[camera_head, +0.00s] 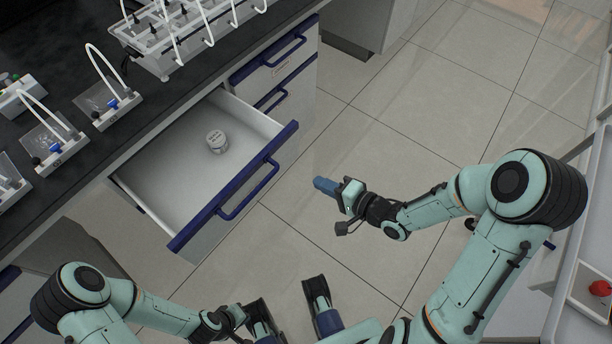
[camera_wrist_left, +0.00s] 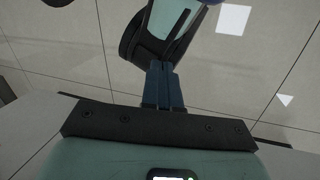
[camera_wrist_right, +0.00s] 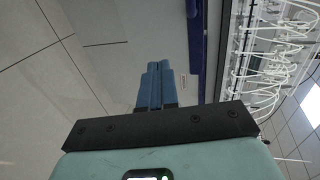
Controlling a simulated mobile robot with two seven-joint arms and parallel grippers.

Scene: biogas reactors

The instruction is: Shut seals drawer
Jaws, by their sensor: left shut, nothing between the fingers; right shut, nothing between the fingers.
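The open drawer (camera_head: 180,208) is pulled out from under the dark bench in the head view. Its blue front edge has a blue bar handle (camera_head: 248,190). A small white labelled jar (camera_head: 217,141) sits inside it, and the rest of the drawer looks empty. My right gripper (camera_head: 326,186) is shut and empty, to the right of the drawer front and apart from it; its blue fingers also show in the right wrist view (camera_wrist_right: 155,84). My left gripper's closed, empty fingers show in the left wrist view (camera_wrist_left: 162,84); in the head view they are hard to make out near the bottom.
The black bench top (camera_head: 150,110) carries a rack with white tubes (camera_head: 180,35) and several small tubing stands. Closed drawers (camera_head: 275,65) with blue handles are beside the open one. Tiled floor (camera_head: 385,150) is clear in front. A white surface with a red object (camera_head: 600,288) is at the right edge.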

